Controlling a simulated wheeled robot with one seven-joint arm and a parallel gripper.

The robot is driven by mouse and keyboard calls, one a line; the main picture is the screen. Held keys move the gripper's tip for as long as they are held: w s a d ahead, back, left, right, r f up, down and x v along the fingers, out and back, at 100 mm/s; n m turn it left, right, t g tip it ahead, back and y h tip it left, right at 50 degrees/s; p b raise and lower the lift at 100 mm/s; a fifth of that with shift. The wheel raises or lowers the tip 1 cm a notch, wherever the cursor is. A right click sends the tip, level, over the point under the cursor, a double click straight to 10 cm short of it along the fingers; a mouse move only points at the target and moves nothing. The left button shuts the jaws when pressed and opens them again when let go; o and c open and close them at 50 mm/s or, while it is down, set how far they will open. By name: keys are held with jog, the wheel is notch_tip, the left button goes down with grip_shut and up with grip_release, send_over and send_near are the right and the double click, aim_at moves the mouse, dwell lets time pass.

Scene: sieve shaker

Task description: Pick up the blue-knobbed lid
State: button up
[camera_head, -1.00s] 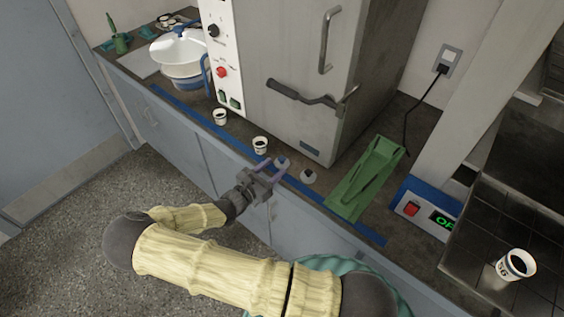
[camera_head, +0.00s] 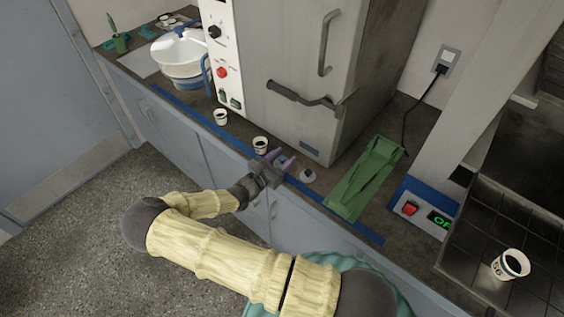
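Two white cups (camera_head: 260,144) (camera_head: 221,117) stand left of the gripper. The grey cabinet (camera_head: 290,60) rises behind. Another cup (camera_head: 511,265) stands far right.

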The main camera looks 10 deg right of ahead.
aim_at(282, 158)
grip_shut()
notch_tip(282, 158, up, 10)
jog(key=shift+r, duration=0.1)
dwell(0.5)
